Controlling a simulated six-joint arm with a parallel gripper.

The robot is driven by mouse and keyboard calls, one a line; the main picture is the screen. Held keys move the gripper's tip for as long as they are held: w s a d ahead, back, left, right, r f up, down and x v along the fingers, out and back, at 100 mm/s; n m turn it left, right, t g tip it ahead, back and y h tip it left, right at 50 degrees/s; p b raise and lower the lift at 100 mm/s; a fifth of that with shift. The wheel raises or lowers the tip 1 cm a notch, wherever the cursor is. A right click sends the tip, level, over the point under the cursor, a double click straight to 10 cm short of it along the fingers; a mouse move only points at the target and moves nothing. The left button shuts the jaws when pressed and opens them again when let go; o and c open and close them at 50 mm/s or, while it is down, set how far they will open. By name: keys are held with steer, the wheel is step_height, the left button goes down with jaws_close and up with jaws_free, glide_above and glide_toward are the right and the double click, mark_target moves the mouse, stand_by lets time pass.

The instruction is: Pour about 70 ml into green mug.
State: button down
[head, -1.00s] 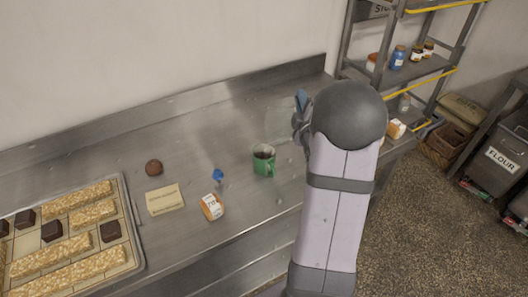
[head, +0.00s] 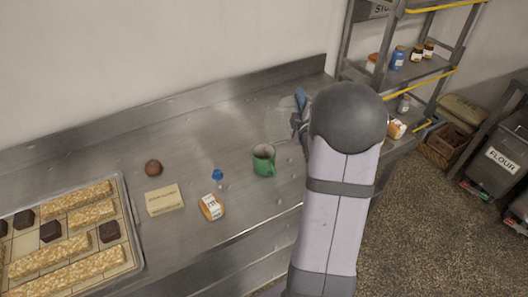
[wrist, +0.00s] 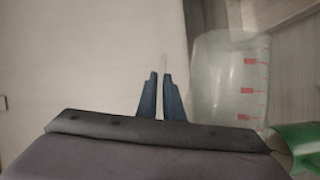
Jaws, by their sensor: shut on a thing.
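The green mug (head: 263,165) stands upright on the steel counter, its dark inside partly visible; I cannot tell what it holds. It also shows at the lower right edge of the wrist view (wrist: 297,146). A clear measuring jug (wrist: 229,80) with red marks is beside my gripper (wrist: 158,92), whose blue fingers are shut on what looks like its thin handle. In the head view the jug (head: 281,123) is faint, behind and slightly right of the mug. My arm hides part of the gripper (head: 299,108). The liquid level is unclear.
A tray (head: 137,238) of bars lies far left. A shelf rack (head: 428,70) stands right.

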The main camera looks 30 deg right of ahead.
steer(key=shift+d+r+p, duration=0.1)
steer(key=shift+d+p, duration=0.25)
steer(key=shift+p, duration=0.05)
steer(key=shift+s+d+m+p, duration=0.15)
steer(key=shift+d+m+p, duration=0.35)
steer(key=shift+d+p, duration=0.35)
steer(key=d+f+m+g+y+p, duration=0.1)
steer(key=d+f+m+y, duration=0.1)
steer(key=d+f+m, duration=0.2)
step_height(320, 180, down, 2)
steer(key=shift+s+d+f+m+g+p, duration=0.15)
steer(key=shift+d+f+m+g+p, duration=0.2)
steer(key=shift+d, duration=0.5)
stand_by(0.5)
